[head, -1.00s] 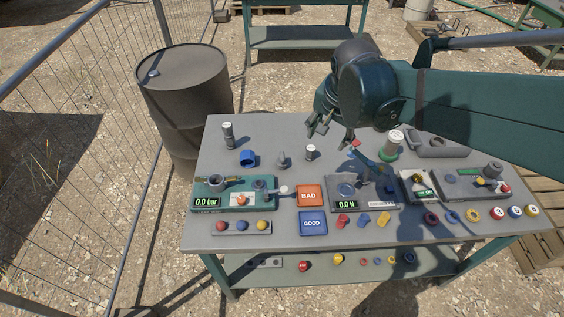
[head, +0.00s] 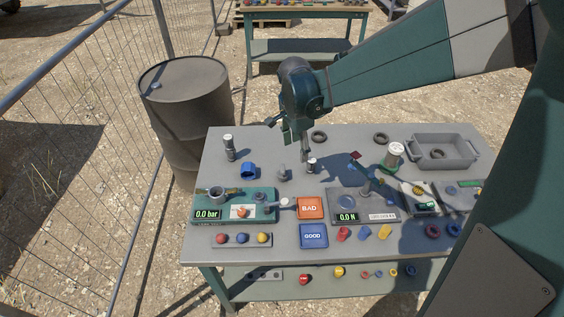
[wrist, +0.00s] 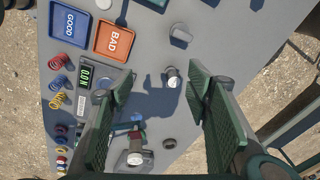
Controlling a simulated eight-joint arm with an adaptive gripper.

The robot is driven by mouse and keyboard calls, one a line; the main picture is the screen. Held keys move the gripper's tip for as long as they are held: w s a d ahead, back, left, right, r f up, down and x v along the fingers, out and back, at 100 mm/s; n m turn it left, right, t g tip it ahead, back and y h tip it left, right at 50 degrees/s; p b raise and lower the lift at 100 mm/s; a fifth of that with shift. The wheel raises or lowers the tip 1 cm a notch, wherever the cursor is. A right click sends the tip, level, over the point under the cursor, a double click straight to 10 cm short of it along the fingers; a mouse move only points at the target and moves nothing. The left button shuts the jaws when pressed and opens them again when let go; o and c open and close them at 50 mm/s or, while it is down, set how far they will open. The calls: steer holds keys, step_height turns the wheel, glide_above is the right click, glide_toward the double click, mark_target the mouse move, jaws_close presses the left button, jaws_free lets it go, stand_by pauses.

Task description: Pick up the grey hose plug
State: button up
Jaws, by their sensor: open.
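A small grey piece that looks like the hose plug (head: 283,173) stands on the grey bench, left of a short white-topped cylinder (head: 311,166). In the wrist view the grey plug (wrist: 181,37) shows at the top, beyond the fingertips. My gripper (head: 289,136) is open and empty above the back middle of the bench. In the wrist view my gripper (wrist: 158,86) has its green pads wide apart, with the white-topped cylinder (wrist: 172,77) showing between them, nearer the right pad. The grey plug lies outside the gap.
A blue ring-like piece (head: 248,170) and a tall dark cylinder (head: 229,146) stand left of the plug. In front are the orange BAD tray (head: 311,208), blue GOOD tray (head: 313,236) and pressure gauge station (head: 234,205). A grey bin (head: 444,151) stands at the back right.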

mark_target(282, 168)
steer(key=w+a+f+m, duration=0.1)
steer(key=a+f, duration=0.1)
steer(key=f, duration=0.1)
steer(key=w+a+f+m+g, duration=0.1)
steer(key=w+f, duration=0.1)
steer(key=f, duration=0.1)
steer(key=w+a+f+m, duration=0.1)
steer(key=a+f, duration=0.1)
steer(key=f, duration=0.1)
steer(key=shift+w+a+f+m+h, duration=0.3)
steer(key=shift+w+a+f+h, duration=0.05)
steer(key=shift+f+h, duration=0.05)
steer(key=shift+w+a+f+m+g, duration=0.1)
steer(key=shift+a+f+m+g, duration=0.2)
steer(key=shift+f, duration=0.2)
steer(key=shift+d+f, duration=0.25)
steer(key=shift+f, duration=1)
steer(key=shift+f, duration=0.15)
steer(key=shift+w+d+f, duration=0.1)
steer(key=shift+d+f, duration=0.15)
steer(key=shift+f, duration=1)
steer(key=shift+w+d+f, duration=0.1)
steer(key=shift+d+f, duration=0.1)
steer(key=shift+f, duration=1)
